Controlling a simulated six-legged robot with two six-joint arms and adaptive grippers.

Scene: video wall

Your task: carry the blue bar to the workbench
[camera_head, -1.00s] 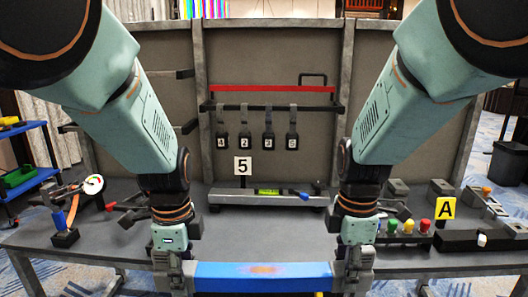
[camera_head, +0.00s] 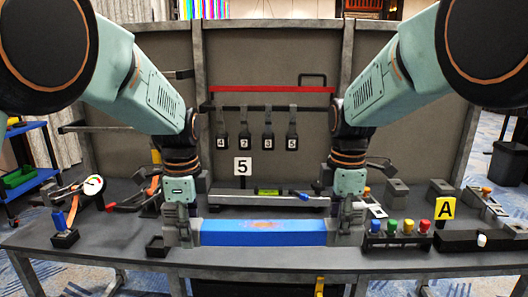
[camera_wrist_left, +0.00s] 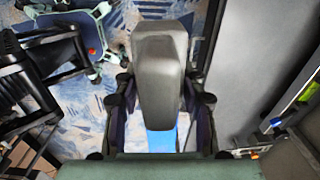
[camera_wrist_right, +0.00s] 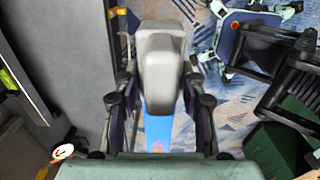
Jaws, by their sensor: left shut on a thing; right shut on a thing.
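The blue bar (camera_head: 263,232) is level and spans between my two grippers in the head view, with a faint orange patch in its middle. My left gripper (camera_head: 183,234) is shut at its left end, and my right gripper (camera_head: 346,230) is shut at its right end. Small parts of the bar show in the left wrist view (camera_wrist_left: 162,140) and right wrist view (camera_wrist_right: 158,130), below a grey block between the fingers. The workbench (camera_head: 120,238) is behind and under the bar in the picture; I cannot tell whether they touch.
Coloured knobs (camera_head: 408,228) stand to the right, beside sign A (camera_head: 445,208). A gauge (camera_head: 93,185) is at left. A small black tray (camera_head: 158,246) sits near the left gripper.

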